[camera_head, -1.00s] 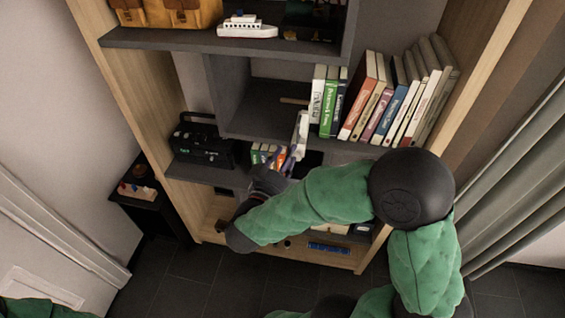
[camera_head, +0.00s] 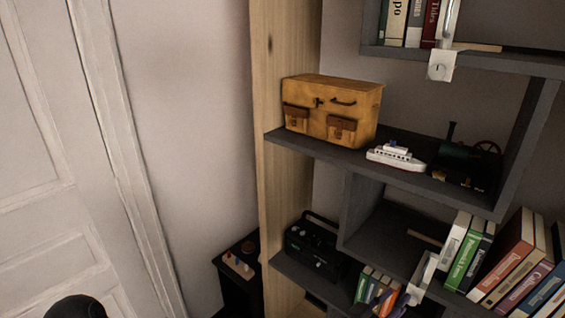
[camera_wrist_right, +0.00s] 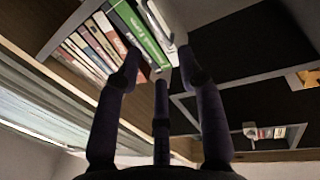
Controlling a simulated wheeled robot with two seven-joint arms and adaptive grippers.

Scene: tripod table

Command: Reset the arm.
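My right gripper (camera_wrist_right: 159,66) fills the middle of the right wrist view. Its dark fingers stand apart with nothing between them, so it is open and empty. Beyond the fingertips are a green book (camera_wrist_right: 135,28) and a white upright piece (camera_wrist_right: 165,20) on a shelf. The rest of the right arm is out of the head view.
A shelf unit (camera_head: 283,150) holds a yellow case (camera_head: 332,110), a white toy ship (camera_head: 394,157), a black radio (camera_head: 313,243) and a row of books (camera_head: 520,260). A small black side table (camera_head: 236,285) stands left of it. The wall (camera_head: 190,120) further left is bare.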

